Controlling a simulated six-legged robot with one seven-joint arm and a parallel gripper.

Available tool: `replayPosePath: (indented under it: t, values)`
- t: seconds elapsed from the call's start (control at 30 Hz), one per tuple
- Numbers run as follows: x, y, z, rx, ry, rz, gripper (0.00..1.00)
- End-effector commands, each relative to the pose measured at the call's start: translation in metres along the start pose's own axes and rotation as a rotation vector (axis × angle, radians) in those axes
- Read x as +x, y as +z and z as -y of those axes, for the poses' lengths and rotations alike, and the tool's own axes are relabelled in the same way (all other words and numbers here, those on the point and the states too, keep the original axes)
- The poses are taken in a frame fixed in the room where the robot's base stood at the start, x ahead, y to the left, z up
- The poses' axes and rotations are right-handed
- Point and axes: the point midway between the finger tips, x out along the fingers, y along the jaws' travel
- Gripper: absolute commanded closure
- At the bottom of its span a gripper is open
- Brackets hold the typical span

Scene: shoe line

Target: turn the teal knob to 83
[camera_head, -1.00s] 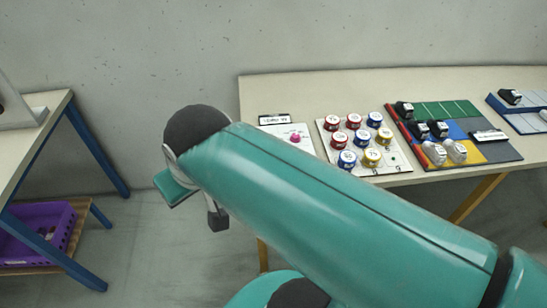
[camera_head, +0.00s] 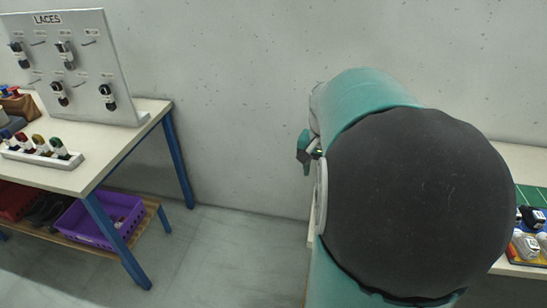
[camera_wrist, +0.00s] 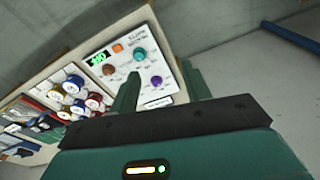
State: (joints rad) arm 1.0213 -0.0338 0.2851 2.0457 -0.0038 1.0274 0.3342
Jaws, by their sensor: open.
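The teal knob (camera_wrist: 140,54) is on a white control panel (camera_wrist: 127,73) in the wrist view, beside a purple knob (camera_wrist: 156,81) and a brown knob (camera_wrist: 109,68). A green lit display (camera_wrist: 98,58) is at the panel's left; its digits are too small to read surely. My gripper (camera_wrist: 160,70) is open, its two teal fingers reaching toward the panel, with nothing between them. The left finger covers part of the panel. The teal knob appears beyond the fingertips, apart from them. In the head view my arm hides the panel.
Beside the panel, a board holds several coloured round tins (camera_wrist: 74,84). In the head view, a bench with a LACES board (camera_head: 75,75) stands left, with a purple crate (camera_head: 95,222) below. Open floor (camera_head: 215,250) lies between the benches.

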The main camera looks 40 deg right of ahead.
Motion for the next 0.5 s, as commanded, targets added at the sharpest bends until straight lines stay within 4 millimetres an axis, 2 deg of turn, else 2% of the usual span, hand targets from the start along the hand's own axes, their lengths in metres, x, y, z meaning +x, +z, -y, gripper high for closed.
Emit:
replayPosePath:
  t: [0.03, 0.2, 0.33, 0.5]
  values:
    - [0.008, -0.013, -0.016, 0.058, 0.0, 0.021, 0.52]
    - [0.026, -0.04, -0.053, 0.197, -0.007, 0.071, 0.52]
    - [0.033, -0.049, -0.067, 0.249, -0.012, 0.088, 0.52]
    - [0.042, -0.05, -0.069, 0.26, -0.013, 0.093, 0.52]
